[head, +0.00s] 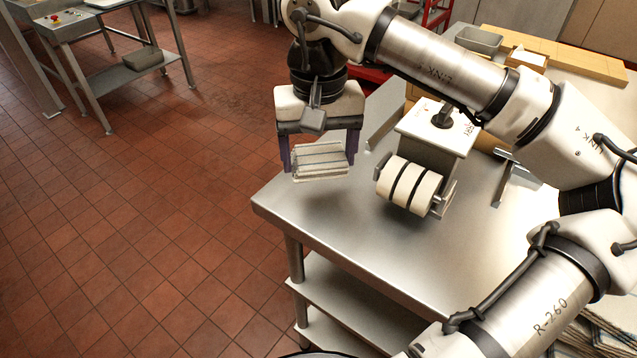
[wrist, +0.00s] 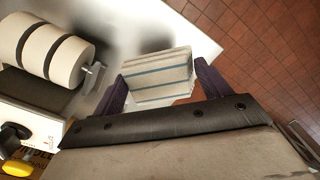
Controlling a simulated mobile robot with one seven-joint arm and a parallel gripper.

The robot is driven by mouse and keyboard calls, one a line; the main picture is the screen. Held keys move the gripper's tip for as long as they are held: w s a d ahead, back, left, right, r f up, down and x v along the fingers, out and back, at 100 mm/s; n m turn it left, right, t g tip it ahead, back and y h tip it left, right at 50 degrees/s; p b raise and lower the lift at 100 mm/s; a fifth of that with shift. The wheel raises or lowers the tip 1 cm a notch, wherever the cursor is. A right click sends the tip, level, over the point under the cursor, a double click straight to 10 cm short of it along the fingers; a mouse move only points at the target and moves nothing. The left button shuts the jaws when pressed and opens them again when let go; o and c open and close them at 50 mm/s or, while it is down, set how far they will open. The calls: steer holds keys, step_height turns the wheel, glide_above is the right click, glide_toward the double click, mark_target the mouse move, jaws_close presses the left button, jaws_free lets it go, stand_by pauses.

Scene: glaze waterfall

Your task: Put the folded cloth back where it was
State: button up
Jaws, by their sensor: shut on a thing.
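The folded cloth (head: 319,161) is pale with thin blue-grey stripes. My gripper (head: 319,158) is shut on it, with one dark purple finger at each side. In the head view the cloth is held over the left end of the steel table (head: 300,212). In the wrist view the cloth (wrist: 157,78) sits between the two fingertips (wrist: 160,85), with the bright tabletop and the tiled floor beyond it. I cannot tell how high above the table it is.
A white roller machine (head: 408,187) with dark bands stands on the table just right of the cloth. A grey tray (head: 479,40) and a long wooden box (head: 560,55) lie farther back. The table's front left top is clear. Open tiled floor (head: 150,230) lies left.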

mark_target(319, 203)
step_height(319, 203, down, 7)
steer(key=shift+f+p, duration=0.2)
steer(key=shift+p, duration=0.1)
steer(key=shift+f, duration=0.1)
steer(key=shift+f+b, duration=0.15)
steer(key=shift+b, duration=0.15)
steer(key=o, duration=0.9)
steer(key=shift+o, duration=0.3)
steer(key=shift+r, duration=0.25)
step_height(319, 203, up, 12)
steer(key=shift+r+b, duration=0.1)
steer(key=shift+b, duration=0.35)
